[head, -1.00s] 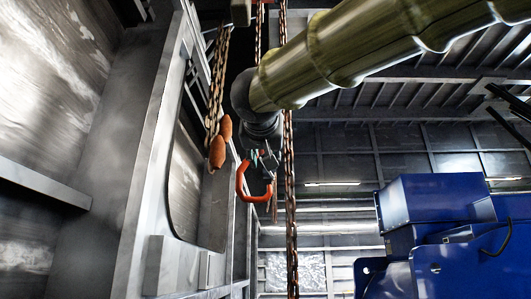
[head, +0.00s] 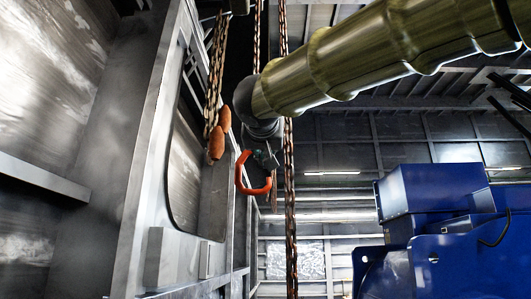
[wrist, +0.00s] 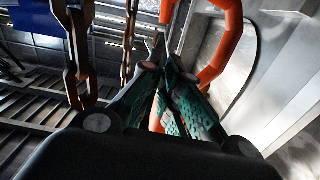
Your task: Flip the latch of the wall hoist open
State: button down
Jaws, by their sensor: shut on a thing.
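The wall hoist's orange hook (head: 241,181) hangs in the middle of the head view, just below the end of my arm. In the wrist view the hook (wrist: 236,38) curves behind and to the right of my fingertips. My gripper (head: 266,158) is at the upper right of the hook, at its open side. In the wrist view its green-padded fingers (wrist: 165,72) are close together, shut on a thin grey piece that looks like the latch (wrist: 157,44). Most of that piece is hidden by the fingers, so its angle cannot be told.
A rusty chain (head: 290,200) hangs close to the right of the hook, and another chain (head: 217,75) with two orange pendants (head: 216,143) hangs to its left. A grey framed wall (head: 150,130) stands at left. A blue machine (head: 440,225) fills the lower right.

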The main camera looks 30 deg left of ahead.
jog(key=shift+n+b, duration=0.4)
jog(key=shift+b, duration=0.05)
jog(key=shift+w+d+r+n+b, duration=0.15)
jog(key=shift+r+n+b, duration=0.1)
jog(key=shift+n, duration=0.85)
jog(key=shift+d+r+n+b, duration=0.15)
jog(key=shift+r+n, duration=0.1)
jog(key=shift+n, duration=0.85)
jog(key=shift+w+d+r+n+b, duration=0.15)
jog(key=shift+r+n, duration=0.1)
jog(key=shift+n, duration=0.85)
jog(key=c, duration=1.5)
grip_release()
jog(key=shift+s+a, duration=0.1)
